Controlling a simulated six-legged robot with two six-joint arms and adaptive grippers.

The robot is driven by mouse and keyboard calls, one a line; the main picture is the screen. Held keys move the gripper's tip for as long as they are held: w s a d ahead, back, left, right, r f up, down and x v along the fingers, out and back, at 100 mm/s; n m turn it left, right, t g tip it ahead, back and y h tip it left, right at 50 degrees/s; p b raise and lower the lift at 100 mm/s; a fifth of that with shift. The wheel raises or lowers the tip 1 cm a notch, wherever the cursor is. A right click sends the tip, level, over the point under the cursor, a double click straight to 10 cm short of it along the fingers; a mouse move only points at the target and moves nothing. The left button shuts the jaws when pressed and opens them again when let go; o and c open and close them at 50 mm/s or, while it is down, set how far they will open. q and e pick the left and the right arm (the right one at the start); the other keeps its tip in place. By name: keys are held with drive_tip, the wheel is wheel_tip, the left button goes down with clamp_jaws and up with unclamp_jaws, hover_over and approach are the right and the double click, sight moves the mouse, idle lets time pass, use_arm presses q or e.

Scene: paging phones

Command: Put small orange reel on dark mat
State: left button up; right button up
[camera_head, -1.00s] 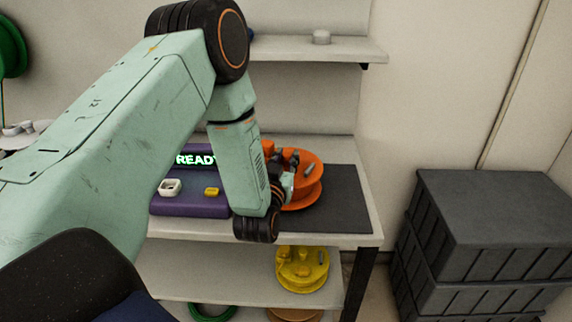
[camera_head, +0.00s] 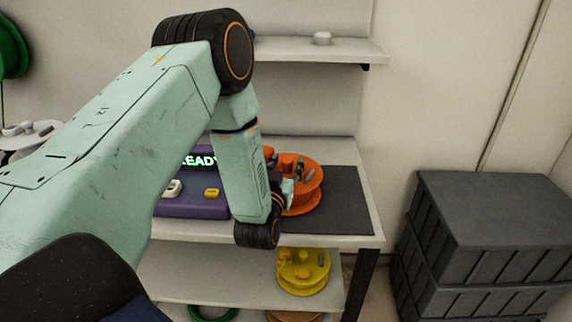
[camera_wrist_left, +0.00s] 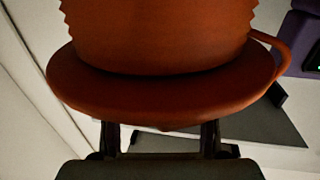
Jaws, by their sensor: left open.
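The orange reel (camera_head: 307,193) sits on the left part of the dark mat (camera_head: 347,205) on the table top, partly hidden behind my wrist. My left gripper (camera_head: 290,187) is at the reel's left side and overlaps it in the head view. In the left wrist view the reel (camera_wrist_left: 160,95) fills the upper middle, close to the camera. The left gripper's open fingers (camera_wrist_left: 160,137) show on either side below the reel's rim; their tips are partly hidden, and contact cannot be told. Part of the mat (camera_wrist_left: 265,126) shows beyond. My right gripper is not in view.
A purple console (camera_head: 200,208) with a lit display stands left of the mat. A yellow reel (camera_head: 303,272) sits on the lower shelf. Dark stacked crates (camera_head: 490,225) stand at the right. The mat's right part is clear. An upper shelf (camera_head: 320,48) overhangs the back.

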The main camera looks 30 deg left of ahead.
use_arm(q)
drive_tip(key=shift+w+r, duration=0.1)
drive_tip(key=v, duration=1.2)
drive_tip(key=shift+a, duration=0.1)
